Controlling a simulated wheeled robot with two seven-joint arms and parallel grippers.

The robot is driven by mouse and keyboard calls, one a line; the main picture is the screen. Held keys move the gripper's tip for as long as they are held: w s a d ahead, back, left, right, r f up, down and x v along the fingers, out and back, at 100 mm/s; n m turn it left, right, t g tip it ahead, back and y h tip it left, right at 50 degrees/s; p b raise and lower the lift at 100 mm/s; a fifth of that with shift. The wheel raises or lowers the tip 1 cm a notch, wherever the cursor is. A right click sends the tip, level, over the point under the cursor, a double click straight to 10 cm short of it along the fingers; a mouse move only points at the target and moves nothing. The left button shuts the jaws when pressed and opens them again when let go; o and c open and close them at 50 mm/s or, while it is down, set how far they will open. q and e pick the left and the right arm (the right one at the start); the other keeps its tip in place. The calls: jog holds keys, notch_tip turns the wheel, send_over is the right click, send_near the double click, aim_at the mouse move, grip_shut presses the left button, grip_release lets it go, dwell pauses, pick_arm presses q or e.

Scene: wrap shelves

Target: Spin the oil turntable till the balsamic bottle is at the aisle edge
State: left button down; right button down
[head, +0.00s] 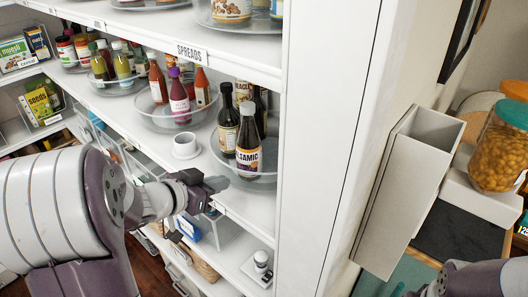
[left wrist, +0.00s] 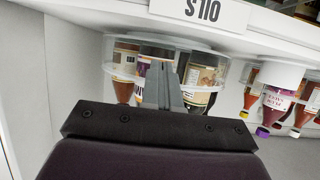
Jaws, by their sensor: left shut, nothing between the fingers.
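The clear oil turntable (head: 262,178) sits on the white shelf at its near end and holds several dark bottles. The balsamic bottle (head: 249,150), dark with a cream, yellow and purple label, stands upright on its near right side by the upright panel. My left gripper (head: 222,184) is shut and empty, at the turntable's near left rim; contact cannot be told. In the left wrist view, which looks upside down, the shut fingers (left wrist: 165,90) point at the turntable (left wrist: 112,72) and partly cover its bottles. My right gripper is out of frame; part of that arm shows at lower right.
A white cup-like item (head: 186,147) stands left of the turntable. Another clear turntable (head: 160,112) with sauce bottles is farther along the shelf. A tall white panel (head: 315,150) closes the right end. A shelf with boxes lies below; the aisle floor is at lower left.

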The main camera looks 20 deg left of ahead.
aim_at(221, 168)
pick_arm(q)
jog(key=shift+w+d, duration=0.2)
jog(key=shift+w, duration=0.6)
jog(key=shift+a, duration=0.15)
jog(key=shift+w+a+r+p, duration=0.1)
jog(key=shift+a+r+p, duration=0.05)
jog(key=shift+a+p, duration=0.3)
jog(key=shift+w+a, duration=0.1)
jog(key=shift+a, duration=0.45)
jog(key=shift+p, duration=0.35)
jog(key=shift+w+a, duration=0.25)
jog(key=shift+a, duration=0.1)
jog(key=shift+w+a+p, duration=0.4)
jog(key=shift+a+p, duration=0.05)
jog(key=shift+a, duration=0.05)
